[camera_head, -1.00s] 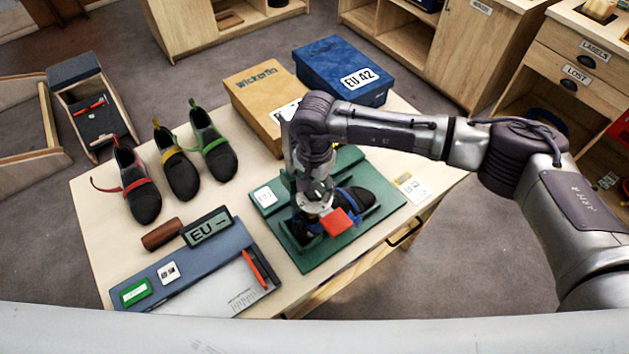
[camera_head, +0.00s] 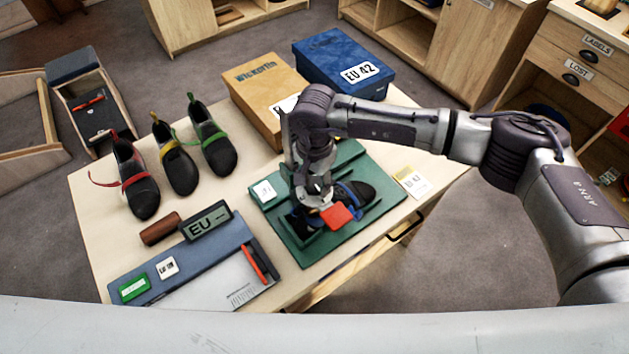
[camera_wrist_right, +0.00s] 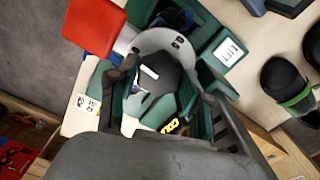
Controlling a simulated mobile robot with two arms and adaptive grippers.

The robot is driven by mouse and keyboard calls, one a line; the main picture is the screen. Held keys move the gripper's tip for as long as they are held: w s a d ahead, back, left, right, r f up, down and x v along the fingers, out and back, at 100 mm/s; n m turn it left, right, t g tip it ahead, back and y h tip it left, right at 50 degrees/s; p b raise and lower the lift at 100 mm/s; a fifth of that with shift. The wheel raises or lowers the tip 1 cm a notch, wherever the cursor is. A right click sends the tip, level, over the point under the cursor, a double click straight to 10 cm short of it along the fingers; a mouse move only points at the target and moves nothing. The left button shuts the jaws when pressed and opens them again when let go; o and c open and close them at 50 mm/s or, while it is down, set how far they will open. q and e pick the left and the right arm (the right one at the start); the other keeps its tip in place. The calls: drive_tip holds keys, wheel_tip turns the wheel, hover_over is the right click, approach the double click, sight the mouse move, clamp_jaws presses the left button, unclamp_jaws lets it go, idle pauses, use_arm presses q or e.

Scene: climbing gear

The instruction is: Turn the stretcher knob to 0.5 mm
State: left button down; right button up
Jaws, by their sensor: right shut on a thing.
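The green stretcher (camera_head: 300,252) stands on the table with a dark shoe with blue straps (camera_head: 356,192) on it. My right gripper (camera_head: 314,196) is over the stretcher and partly hides it. In the right wrist view my right gripper's two fingers (camera_wrist_right: 160,88) are closed around a dark round knob (camera_wrist_right: 152,74) with a white mark. A small display with yellow digits (camera_wrist_right: 174,126) is beside the knob; I cannot read it surely. A red tab (camera_head: 340,215) sticks out beside the gripper. My left gripper is not in view.
Three shoes with red, yellow and green straps (camera_head: 178,168) stand at the left. An EU display (camera_head: 207,225) and a blue-grey measuring board (camera_head: 195,262) lie in front. An orange box (camera_head: 258,95) and a blue box (camera_head: 335,58) stand behind the stretcher.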

sight(314, 183)
drive_tip(key=m+b, duration=0.4)
drive_tip(key=b, duration=0.2)
drive_tip(key=m+b, duration=0.4)
drive_tip(key=b, duration=0.1)
drive_tip(key=m+b, duration=0.5)
drive_tip(key=b, duration=0.1)
drive_tip(key=shift+f+b, duration=0.35)
drive_tip(key=shift+r+m+b, duration=0.15)
drive_tip(key=shift+m+b, duration=0.75)
drive_tip(key=shift+m, duration=0.15)
drive_tip(key=shift+r+m+b, duration=0.1)
drive_tip(key=shift+m+b, duration=0.75)
drive_tip(key=shift+m, duration=0.2)
drive_tip(key=o, duration=0.9)
drive_tip(key=shift+c, duration=0.2)
drive_tip(key=shift+r, duration=0.1)
wheel_tip(314, 183, up, 12)
